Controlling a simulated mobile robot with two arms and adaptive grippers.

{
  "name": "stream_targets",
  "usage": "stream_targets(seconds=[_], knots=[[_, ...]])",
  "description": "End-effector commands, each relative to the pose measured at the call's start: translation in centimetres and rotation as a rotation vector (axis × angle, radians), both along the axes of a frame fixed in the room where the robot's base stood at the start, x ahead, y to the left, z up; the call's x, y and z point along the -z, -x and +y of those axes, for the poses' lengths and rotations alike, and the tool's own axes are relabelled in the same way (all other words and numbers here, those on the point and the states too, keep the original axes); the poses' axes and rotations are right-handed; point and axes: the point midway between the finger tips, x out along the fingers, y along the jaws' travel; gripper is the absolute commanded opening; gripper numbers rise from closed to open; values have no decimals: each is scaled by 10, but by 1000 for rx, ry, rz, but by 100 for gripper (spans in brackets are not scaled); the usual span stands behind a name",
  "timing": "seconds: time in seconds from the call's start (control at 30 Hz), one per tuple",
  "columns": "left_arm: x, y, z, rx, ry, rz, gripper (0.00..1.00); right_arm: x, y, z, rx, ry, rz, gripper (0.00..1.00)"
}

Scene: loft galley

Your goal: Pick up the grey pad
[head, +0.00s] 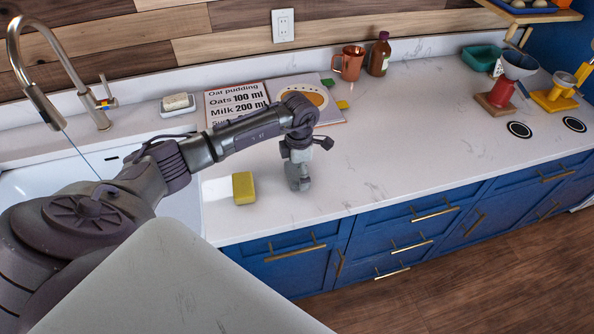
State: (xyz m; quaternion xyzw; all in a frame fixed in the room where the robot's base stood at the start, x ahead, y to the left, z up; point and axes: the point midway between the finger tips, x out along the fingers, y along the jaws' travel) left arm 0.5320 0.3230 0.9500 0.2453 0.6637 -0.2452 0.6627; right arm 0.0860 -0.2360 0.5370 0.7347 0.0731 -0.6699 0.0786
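My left gripper (299,184) points down over the white counter, to the right of a yellow sponge (243,188) and apart from it. A light grey shape shows at its fingertips. I cannot tell whether this is the grey pad or part of the fingers, nor whether the fingers are open or shut. No other grey pad stands out clearly on the counter. My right gripper is not in view.
A sink with a tap (88,105) lies at the left. Behind my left arm are a soap dish (178,110) and an open recipe book (325,97). A copper mug (350,64) and brown bottle (379,55) stand farther back.

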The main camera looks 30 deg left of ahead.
Motion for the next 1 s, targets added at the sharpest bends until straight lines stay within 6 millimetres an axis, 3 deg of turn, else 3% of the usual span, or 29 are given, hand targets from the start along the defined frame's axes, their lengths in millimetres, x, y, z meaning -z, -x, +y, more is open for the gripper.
stream_targets(seconds=[0.17, 0.37, 0.77, 1.0], knots=[[0, 0, 0, 0, 1, -1, 98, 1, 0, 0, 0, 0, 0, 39], [0, 0, 0, 0, 1, -1, 67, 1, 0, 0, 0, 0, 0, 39], [-6, -1, 0, 0, 1, -4, 67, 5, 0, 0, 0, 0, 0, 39], [-38, -2, 0, 1, -1, -8, 67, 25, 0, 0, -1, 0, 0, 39]])
